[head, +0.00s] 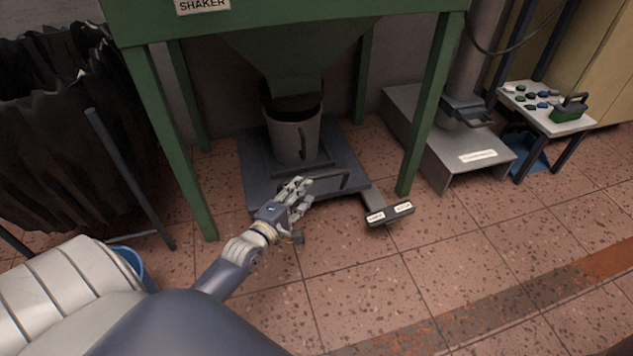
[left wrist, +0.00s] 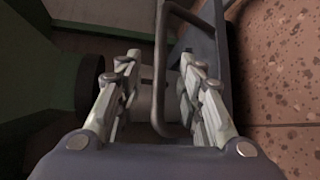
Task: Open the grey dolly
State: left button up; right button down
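The grey dolly (head: 258,168) is a low dark platform on the floor under the green shaker frame. A grey bucket (head: 296,140) with a side handle stands on it, below the hopper's outlet. A dark bar handle (head: 345,180) is at the dolly's front edge. My left gripper (head: 302,188) is at the left part of this handle. In the left wrist view, my left gripper (left wrist: 160,62) has its fingers apart, with the handle bar (left wrist: 158,95) showing between them. I cannot tell whether a finger touches the bar. My right gripper is not in view.
Green legs (head: 433,110) flank the dolly. A labelled pedal (head: 389,213) sits at its front right. A grey metal base (head: 440,145) and a small table (head: 550,122) stand to the right. Dark sacking (head: 60,90) hangs at left. The tiled floor in front is clear.

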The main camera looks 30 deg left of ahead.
aim_at(316, 175)
pick_arm(q)
jog(key=w+b, duration=0.1)
jog(key=w, duration=0.1)
jog(key=w+f+b, duration=0.1)
jog(key=w, duration=0.1)
jog(key=w+b, duration=0.2)
jog(key=w, duration=0.1)
jog(key=shift+a+f, duration=0.2)
jog(key=shift+a, duration=0.05)
jog(key=shift+w, duration=0.5)
jog(key=shift+r, duration=0.1)
jog(key=shift+c, duration=0.6)
grip_shut()
